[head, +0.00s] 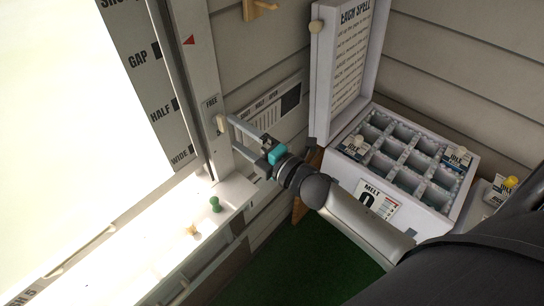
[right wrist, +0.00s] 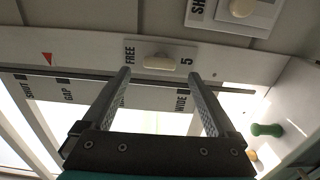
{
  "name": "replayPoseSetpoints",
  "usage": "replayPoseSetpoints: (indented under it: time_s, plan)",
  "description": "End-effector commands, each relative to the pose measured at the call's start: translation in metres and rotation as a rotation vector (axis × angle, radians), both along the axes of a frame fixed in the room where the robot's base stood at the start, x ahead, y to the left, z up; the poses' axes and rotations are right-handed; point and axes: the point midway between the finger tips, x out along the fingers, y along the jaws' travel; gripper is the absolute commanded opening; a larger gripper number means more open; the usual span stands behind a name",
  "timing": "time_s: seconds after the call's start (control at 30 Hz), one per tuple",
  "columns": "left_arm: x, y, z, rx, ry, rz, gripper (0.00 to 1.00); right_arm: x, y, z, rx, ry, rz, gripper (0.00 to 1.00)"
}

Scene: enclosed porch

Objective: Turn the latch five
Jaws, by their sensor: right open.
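Latch five is a cream oval knob (right wrist: 163,62) on a pale window-frame plate, between the word FREE and the number 5. In the right wrist view it lies lengthwise across the picture. In the head view the knob (head: 220,124) shows small on the upright frame, below its FREE label. My right gripper (head: 234,134) is open and points at the frame. In the right wrist view its two fingertips (right wrist: 159,73) stand on either side of the knob, with a gap to each end. Whether they touch the plate is unclear. My left gripper is not in view.
The scale strip (head: 155,85) reads GAP, HALF, WIDE, with a red pointer (head: 188,40) beside it. A green peg (head: 215,204) stands on the sill below. A white compartment box (head: 452,212) with bottles and a raised lid (head: 350,60) stands right of my arm.

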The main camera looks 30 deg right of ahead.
Motion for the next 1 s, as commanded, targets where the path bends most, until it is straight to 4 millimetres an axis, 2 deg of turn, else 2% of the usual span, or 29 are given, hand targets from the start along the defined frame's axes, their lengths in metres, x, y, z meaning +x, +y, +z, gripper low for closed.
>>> replayPoseSetpoints:
  time_s: [0.3, 0.6, 0.8, 1.0]
  plan:
    - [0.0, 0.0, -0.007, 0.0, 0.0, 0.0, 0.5, -0.048, -0.017, -0.002, -0.002, 0.002, 0.001, 0.93]
    - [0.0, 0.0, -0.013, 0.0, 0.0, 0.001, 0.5, -0.085, -0.031, -0.001, 0.0, 0.001, 0.0, 0.93]
    - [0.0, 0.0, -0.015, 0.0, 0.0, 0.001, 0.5, -0.097, -0.035, 0.0, -0.002, -0.001, 0.001, 0.93]
    - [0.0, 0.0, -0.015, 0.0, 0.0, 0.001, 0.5, -0.099, -0.036, 0.0, -0.002, -0.002, 0.001, 0.93]
